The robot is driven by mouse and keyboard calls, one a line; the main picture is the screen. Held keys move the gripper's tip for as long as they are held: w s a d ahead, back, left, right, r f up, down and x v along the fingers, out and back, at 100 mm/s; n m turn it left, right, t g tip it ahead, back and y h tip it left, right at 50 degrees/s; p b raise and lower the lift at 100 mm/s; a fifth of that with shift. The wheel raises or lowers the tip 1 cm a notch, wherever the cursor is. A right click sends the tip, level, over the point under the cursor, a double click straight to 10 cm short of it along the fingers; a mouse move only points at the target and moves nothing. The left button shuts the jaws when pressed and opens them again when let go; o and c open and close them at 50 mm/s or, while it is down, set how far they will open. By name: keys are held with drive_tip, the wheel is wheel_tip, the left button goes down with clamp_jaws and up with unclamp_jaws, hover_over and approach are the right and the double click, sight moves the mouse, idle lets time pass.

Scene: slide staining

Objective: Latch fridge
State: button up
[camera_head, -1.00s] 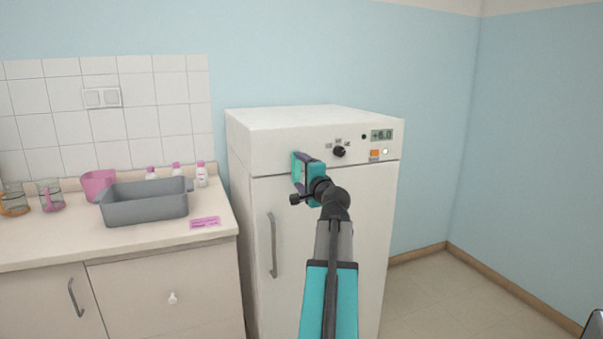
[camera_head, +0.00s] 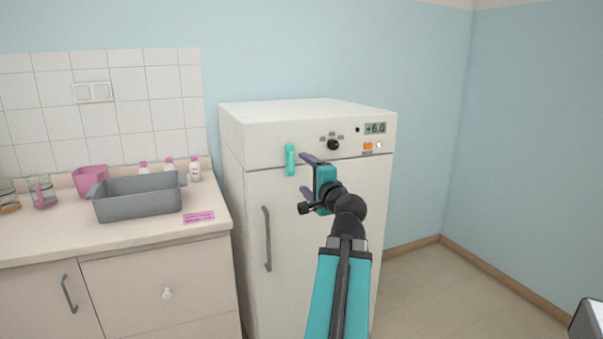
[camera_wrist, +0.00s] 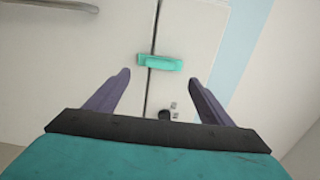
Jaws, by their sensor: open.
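The white fridge (camera_head: 320,215) stands with its door shut against the body. A teal latch (camera_head: 290,160) is upright across the seam between the door and the top panel. In the wrist view the latch (camera_wrist: 160,63) lies across the dark seam, reaching over both sides. My gripper (camera_head: 309,176) is just right of the latch in the head view, fingers pointing toward the fridge front. Its two purple fingers are apart and empty. In the wrist view the latch is beyond my open gripper (camera_wrist: 158,78), with no finger visibly touching it.
The fridge handle (camera_head: 267,238) is on the door's left side. A knob (camera_head: 333,145) and a display (camera_head: 375,128) are on the top panel. A counter at left holds a grey basin (camera_head: 138,198). Floor (camera_head: 470,285) right of the fridge is clear.

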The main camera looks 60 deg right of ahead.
drive_tip(key=shift+b+v, duration=1.95)
drive_tip(key=shift+b, duration=0.4)
drive_tip(key=shift+w, duration=0.1)
